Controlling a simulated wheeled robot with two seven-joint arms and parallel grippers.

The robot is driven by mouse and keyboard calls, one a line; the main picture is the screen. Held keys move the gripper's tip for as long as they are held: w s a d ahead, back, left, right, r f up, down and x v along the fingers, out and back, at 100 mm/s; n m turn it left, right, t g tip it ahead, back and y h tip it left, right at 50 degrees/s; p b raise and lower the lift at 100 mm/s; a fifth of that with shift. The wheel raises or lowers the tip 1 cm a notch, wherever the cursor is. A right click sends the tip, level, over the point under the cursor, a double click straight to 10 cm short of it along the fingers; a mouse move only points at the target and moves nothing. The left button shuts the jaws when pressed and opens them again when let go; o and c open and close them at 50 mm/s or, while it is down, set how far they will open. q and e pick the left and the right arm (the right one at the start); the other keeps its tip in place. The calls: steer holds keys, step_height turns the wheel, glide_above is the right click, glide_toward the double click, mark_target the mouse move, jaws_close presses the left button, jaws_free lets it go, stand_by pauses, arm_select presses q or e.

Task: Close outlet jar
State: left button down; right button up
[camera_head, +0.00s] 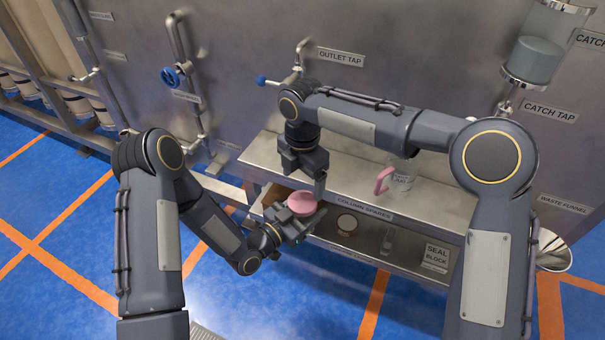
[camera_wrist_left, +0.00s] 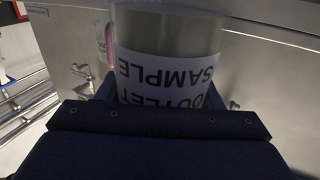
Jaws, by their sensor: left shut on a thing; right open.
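The outlet sample jar (camera_wrist_left: 165,50) is in my left gripper (camera_head: 294,213), filling the middle of the left wrist view with its label upside down. In the head view the jar body is hidden below a round pink lid (camera_head: 302,203), which sits at the left gripper's fingers. I cannot tell whether the lid is seated on the jar. My left gripper is shut on the jar. My right gripper (camera_head: 309,186) is open, pointing down just above and beside the lid. One finger shows at the lid's right edge.
A steel shelf (camera_head: 450,205) runs along the wall behind the grippers, with a pink-handled jug (camera_head: 401,176) on it. A lower shelf holds a round item (camera_head: 346,224) and a seal block (camera_head: 435,257). The outlet tap (camera_head: 263,81) is above. A waste funnel (camera_head: 553,250) is at right.

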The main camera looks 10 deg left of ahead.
mark_target(302, 201)
step_height(302, 201, down, 7)
stand_by(0.3)
steer(key=c, duration=1)
steer(key=m, duration=0.7)
steer(key=o, duration=1.1)
steer(key=shift+c, duration=0.2)
steer(key=shift+r, duration=0.1)
